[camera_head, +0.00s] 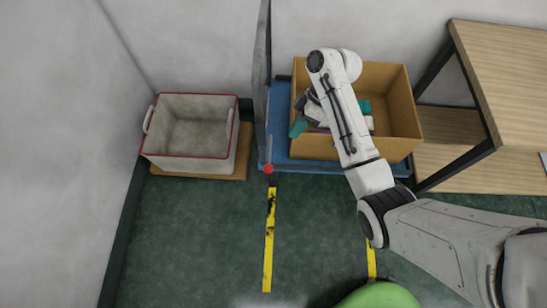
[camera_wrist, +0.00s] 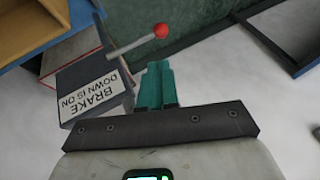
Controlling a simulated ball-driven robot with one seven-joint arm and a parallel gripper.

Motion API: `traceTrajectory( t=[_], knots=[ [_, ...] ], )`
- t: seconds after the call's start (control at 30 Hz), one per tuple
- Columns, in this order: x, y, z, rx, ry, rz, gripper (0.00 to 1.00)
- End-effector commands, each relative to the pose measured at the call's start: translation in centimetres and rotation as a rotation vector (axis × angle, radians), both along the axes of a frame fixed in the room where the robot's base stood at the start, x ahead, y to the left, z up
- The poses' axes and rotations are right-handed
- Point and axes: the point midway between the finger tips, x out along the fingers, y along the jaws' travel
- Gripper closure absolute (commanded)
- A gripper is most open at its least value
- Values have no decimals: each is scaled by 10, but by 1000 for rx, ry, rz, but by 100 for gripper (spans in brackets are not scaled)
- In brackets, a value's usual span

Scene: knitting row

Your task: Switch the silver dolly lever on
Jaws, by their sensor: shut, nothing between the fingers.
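The silver lever (camera_wrist: 133,43) is a thin rod with a red ball (camera_wrist: 160,30) at its end. It comes out of a dark grey housing (camera_wrist: 88,72) with a white label (camera_wrist: 91,97) reading "BRAKE DOWN IS ON". In the head view the red ball (camera_head: 268,169) shows at the front left corner of the blue dolly (camera_head: 281,150). I cannot tell whether the lever is up or down. My gripper (camera_wrist: 154,68) has teal fingers, shut and empty. In the wrist view their tips are just below the ball, with a visible gap. The gripper (camera_head: 297,129) is left of my forearm in the head view.
A cardboard box (camera_head: 391,90) with items stands on the dolly. A grey upright panel (camera_head: 262,75) rises at its left. A white bin (camera_head: 190,167) with a red rim stands further left. A wooden table (camera_head: 505,75) is at the right.

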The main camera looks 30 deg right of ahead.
Motion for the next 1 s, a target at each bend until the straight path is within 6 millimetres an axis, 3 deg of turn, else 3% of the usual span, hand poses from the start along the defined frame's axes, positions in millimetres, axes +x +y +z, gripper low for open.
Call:
traceTrajectory(
  t=[0.63,1.0],
  knots=[
    [-3,60,-93,0,4,1,100],
    [-2,74,-115,-1,1,0,100]
  ],
)
